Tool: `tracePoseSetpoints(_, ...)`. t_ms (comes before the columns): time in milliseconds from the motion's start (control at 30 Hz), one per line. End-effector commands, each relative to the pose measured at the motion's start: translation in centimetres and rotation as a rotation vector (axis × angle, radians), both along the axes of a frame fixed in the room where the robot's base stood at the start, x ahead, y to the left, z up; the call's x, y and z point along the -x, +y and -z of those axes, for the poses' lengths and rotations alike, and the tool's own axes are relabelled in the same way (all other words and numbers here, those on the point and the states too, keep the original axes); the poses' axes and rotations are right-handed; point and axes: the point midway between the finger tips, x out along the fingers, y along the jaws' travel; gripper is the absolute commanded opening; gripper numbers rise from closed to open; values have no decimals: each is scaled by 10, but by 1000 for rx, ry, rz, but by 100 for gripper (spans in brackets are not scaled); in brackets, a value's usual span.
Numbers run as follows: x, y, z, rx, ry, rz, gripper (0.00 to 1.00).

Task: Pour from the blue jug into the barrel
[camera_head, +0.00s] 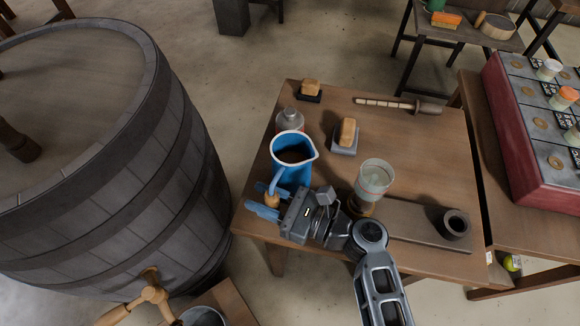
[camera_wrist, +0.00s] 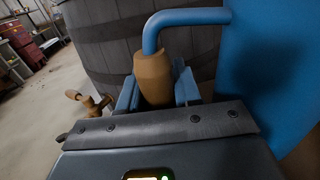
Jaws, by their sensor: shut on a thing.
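The blue jug (camera_head: 294,177) is upright over the left part of the small wooden table, with dark contents showing inside its white rim. My gripper (camera_head: 267,202) is shut on the jug's handle, around its wooden grip. In the wrist view the wooden grip (camera_wrist: 153,77) sits between my blue fingers, and the jug's blue wall (camera_wrist: 262,70) fills the right side. The large dark wooden barrel (camera_head: 185,150) stands left of the table, apart from the jug. It also shows behind the fingers in the wrist view (camera_wrist: 110,45). I cannot tell whether the jug touches the table.
On the table (camera_head: 420,150) are a clear glass jar (camera_head: 374,178), a dark cup (camera_head: 454,224), soap-like blocks on trays (camera_head: 347,133), a bottle (camera_head: 289,118) and a wooden-handled tool (camera_head: 400,104). A wooden tap (camera_head: 150,292) sticks out of the barrel. A red-sided case (camera_head: 510,140) stands right.

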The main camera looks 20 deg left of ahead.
Motion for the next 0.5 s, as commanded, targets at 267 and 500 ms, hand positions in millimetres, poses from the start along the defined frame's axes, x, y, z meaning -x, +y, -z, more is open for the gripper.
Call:
tracePoseSetpoints(267, -1, 0, -2, -2, -3, 0, 0)
tracePoseSetpoints(500, -1, 0, -17, -2, -6, 0, 0)
